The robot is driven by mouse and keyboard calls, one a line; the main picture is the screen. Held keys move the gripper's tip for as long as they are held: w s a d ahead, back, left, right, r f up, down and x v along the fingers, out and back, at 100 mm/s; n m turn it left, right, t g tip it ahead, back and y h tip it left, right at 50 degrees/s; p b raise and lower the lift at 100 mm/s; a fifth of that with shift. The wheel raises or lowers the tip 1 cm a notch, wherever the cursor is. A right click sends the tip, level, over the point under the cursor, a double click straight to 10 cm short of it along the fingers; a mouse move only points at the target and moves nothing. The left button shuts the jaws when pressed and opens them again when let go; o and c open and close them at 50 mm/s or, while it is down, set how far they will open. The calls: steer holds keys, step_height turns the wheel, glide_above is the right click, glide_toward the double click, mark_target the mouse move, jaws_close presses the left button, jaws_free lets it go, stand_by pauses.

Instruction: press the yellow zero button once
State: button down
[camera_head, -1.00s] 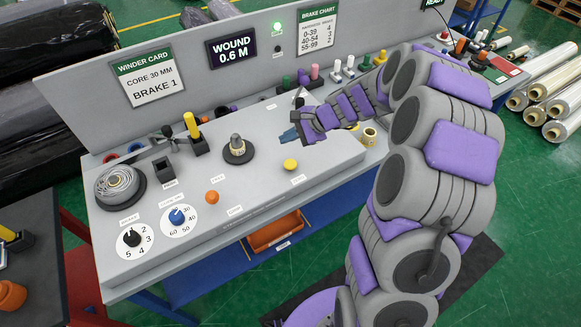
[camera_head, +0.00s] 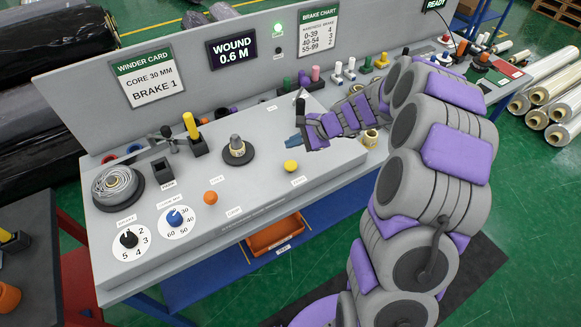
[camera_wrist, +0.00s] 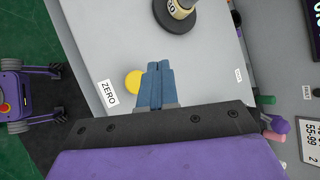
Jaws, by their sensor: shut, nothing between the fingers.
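The yellow zero button (camera_head: 291,166) is a small round knob on the grey panel, near its front edge. In the wrist view the yellow button (camera_wrist: 133,82) lies just left of my fingertips, with a ZERO label (camera_wrist: 108,93) beside it. My gripper (camera_head: 294,140) has blue fingers and is above the panel, up and slightly right of the button in the head view. The fingers (camera_wrist: 158,80) are together and hold nothing. A gap shows between fingers and button; the exact height above the panel is unclear.
A spindle on a dark round base (camera_head: 238,152) stands left of my gripper. An orange button (camera_head: 211,198), a blue dial (camera_head: 175,217) and a black dial (camera_head: 129,240) are further left. Coloured pegs (camera_head: 302,77) stand behind. The panel around the yellow button is clear.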

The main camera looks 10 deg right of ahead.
steer(key=b, duration=0.3)
glide_above(287, 164)
steer(key=s+d, duration=0.1)
steer(key=d, duration=0.1)
step_height(287, 164, down, 4)
steer(key=shift+f, duration=0.1)
steer(key=shift+f+b, duration=0.4)
steer(key=shift+f, duration=0.75)
steer(key=shift+f, duration=0.15)
stand_by(0.4)
steer(key=shift+f, duration=0.2)
steer(key=shift+f+b, duration=0.35)
steer(key=shift+f, duration=0.55)
stand_by(1.1)
steer(key=shift+r, duration=0.1)
steer(key=shift+r+p, duration=1.05)
steer(key=shift+r, duration=0.2)
steer(key=shift+r+p, duration=2.05)
steer(key=shift+r, duration=0.45)
